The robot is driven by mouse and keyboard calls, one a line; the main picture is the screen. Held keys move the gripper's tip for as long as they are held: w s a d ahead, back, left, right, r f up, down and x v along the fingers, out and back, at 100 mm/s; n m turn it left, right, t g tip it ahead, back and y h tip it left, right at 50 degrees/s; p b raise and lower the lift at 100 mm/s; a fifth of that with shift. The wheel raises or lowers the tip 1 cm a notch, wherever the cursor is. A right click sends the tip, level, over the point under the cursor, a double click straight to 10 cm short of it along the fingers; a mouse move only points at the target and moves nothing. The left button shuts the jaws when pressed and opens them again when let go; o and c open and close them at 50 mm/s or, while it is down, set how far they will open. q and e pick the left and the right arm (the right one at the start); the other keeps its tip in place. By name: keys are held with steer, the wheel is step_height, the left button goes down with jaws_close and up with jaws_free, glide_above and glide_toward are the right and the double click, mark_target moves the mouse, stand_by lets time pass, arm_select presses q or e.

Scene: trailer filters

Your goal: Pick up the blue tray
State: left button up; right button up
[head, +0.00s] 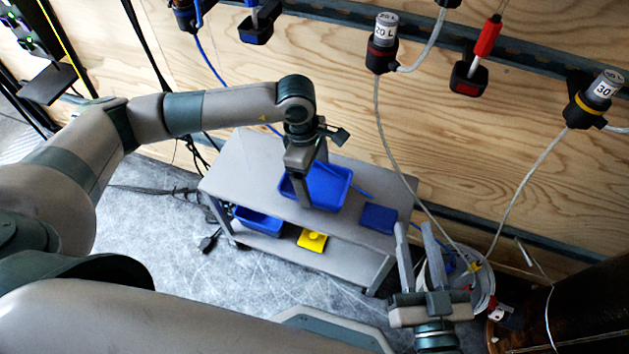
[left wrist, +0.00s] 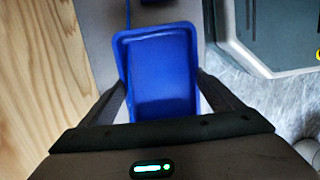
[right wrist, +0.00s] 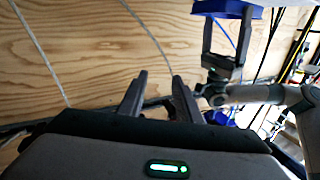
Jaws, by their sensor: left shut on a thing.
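The blue tray (head: 333,186) is at the top of the grey cart, toward its middle. I cannot tell if its base touches the surface. My left gripper (head: 305,196) reaches down over the tray's left part and is shut on it. In the left wrist view the tray (left wrist: 162,75) lies between the two fingers, its inside empty. The tray also shows at the top of the right wrist view (right wrist: 226,8). My right gripper (head: 414,232) is open and empty, in front of the cart's right end; its fingers (right wrist: 158,82) stand apart in the right wrist view.
The grey cart (head: 240,170) stands by a plywood wall. A flat blue item (head: 379,218) lies on its right end. A blue bin (head: 258,221) and a yellow item (head: 312,240) sit on the lower shelf. Hoses hang near the right side, with a coiled hose (head: 470,280) there.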

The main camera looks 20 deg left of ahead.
arm_select(q)
steer(key=s+d+r+p, duration=0.1)
steer(key=s+d+r, duration=0.5)
steer(key=d, duration=0.3)
steer(key=shift+s+d+r, duration=0.25)
steer(key=shift+s+r, duration=0.15)
steer(key=shift+r, duration=0.45)
arm_select(e)
steer(key=f+g, duration=0.1)
steer(key=f, duration=0.1)
steer(key=d+f+g, duration=0.1)
steer(key=f, duration=0.1)
steer(key=shift+s+g+h, duration=0.15)
steer(key=shift+g+h, duration=0.15)
